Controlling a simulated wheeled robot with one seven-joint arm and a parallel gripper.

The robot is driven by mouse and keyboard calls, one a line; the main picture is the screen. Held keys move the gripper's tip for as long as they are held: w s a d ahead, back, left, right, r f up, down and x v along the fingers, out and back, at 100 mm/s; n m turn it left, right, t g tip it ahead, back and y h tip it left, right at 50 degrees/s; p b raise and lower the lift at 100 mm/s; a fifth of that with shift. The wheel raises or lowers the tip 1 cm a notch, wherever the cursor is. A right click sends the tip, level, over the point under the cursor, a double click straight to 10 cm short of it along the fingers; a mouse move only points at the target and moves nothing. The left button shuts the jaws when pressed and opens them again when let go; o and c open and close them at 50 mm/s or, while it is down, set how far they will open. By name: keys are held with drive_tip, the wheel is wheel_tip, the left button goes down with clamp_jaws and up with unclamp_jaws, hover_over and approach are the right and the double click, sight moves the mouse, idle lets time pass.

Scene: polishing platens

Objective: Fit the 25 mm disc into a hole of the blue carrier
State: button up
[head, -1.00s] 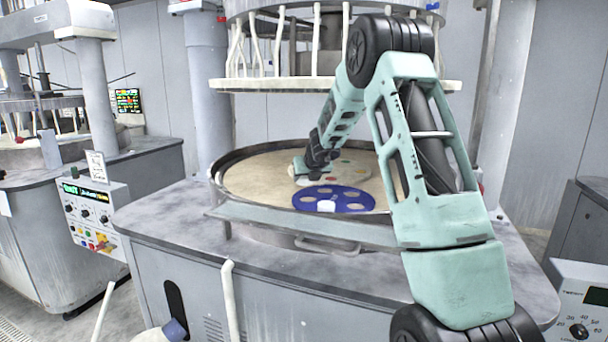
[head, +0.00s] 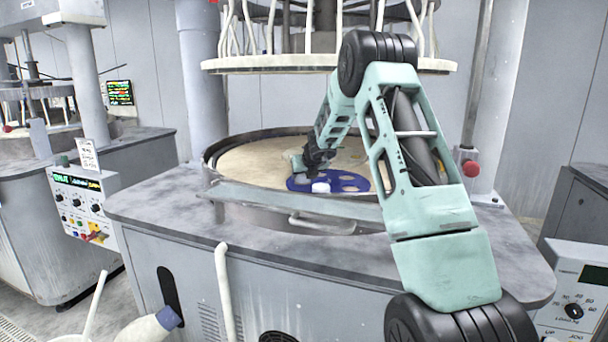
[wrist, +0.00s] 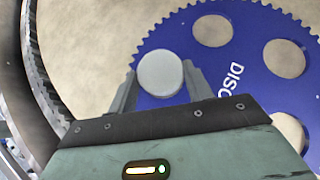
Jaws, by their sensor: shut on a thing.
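The pale disc (wrist: 160,74) is between the fingertips of my gripper (wrist: 160,88) in the wrist view, with one finger on each side. It overlaps the toothed edge of the blue carrier (wrist: 192,68). What lies under the disc is hidden, and I cannot tell its height above the carrier. Several open round holes show in the carrier, the top one beyond the disc. In the head view the carrier (head: 352,190) lies flat on the platen, with my gripper (head: 297,180) at its left side, fingertips unclear.
In the head view a small white round piece (head: 320,187) shows at the carrier's front edge; I cannot tell if it is the held disc. A raised rim (head: 212,160) surrounds the beige platen (head: 245,160). A large upper plate (head: 290,64) hangs above.

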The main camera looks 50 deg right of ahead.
drive_tip(key=shift+f+b, duration=0.5)
drive_tip(key=shift+f, duration=0.05)
idle(0.6)
drive_tip(key=o, duration=1)
drive_tip(key=p+v, duration=0.3)
drive_tip(key=v, duration=1.4)
drive_tip(key=shift+s+a, duration=0.15)
drive_tip(key=shift+s, duration=0.05)
